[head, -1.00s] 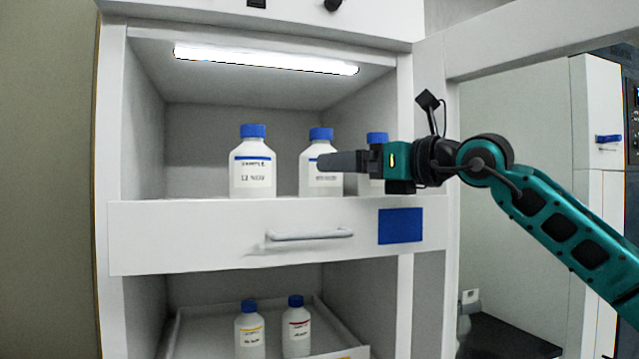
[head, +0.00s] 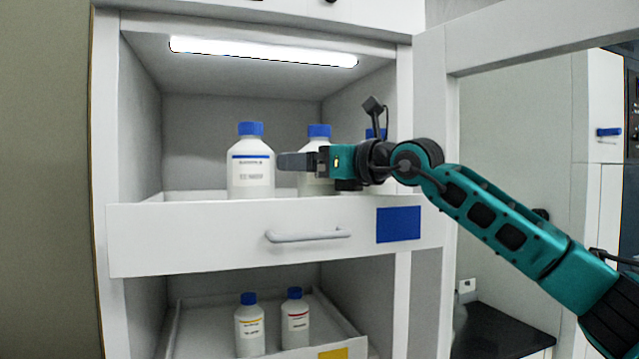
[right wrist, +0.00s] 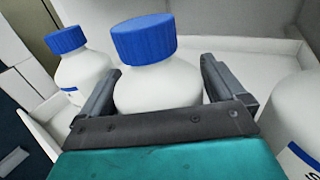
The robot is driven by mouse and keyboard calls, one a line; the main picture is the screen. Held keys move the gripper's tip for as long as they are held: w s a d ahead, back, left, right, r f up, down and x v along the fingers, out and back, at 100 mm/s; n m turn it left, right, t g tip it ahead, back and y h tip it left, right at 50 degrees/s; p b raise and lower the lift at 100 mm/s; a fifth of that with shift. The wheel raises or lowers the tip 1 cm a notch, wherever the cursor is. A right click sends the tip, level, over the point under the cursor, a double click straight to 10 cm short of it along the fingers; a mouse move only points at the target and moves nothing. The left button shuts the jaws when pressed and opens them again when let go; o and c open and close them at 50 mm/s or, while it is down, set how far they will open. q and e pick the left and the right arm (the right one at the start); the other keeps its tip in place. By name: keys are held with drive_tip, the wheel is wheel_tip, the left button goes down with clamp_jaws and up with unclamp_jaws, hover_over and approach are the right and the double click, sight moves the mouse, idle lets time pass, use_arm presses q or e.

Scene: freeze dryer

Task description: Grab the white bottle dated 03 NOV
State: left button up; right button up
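Three white bottles with blue caps and blue-striped labels stand in the upper drawer: a left one (head: 250,178), a middle one (head: 318,181) and a right one mostly hidden behind my right arm. Their dates are too blurred to read surely. My left gripper is out of view.
The upper drawer (head: 180,242) has a handle and a blue square. A lower drawer (head: 335,338) holds a yellow-labelled bottle (head: 250,333) and a red-labelled bottle (head: 295,326). Cabinet walls and a lit ceiling enclose the upper space. An open door frame (head: 432,150) stands at right.

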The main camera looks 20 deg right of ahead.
drive_tip(key=c, duration=1.2)
drive_tip(key=shift+r, duration=0.1)
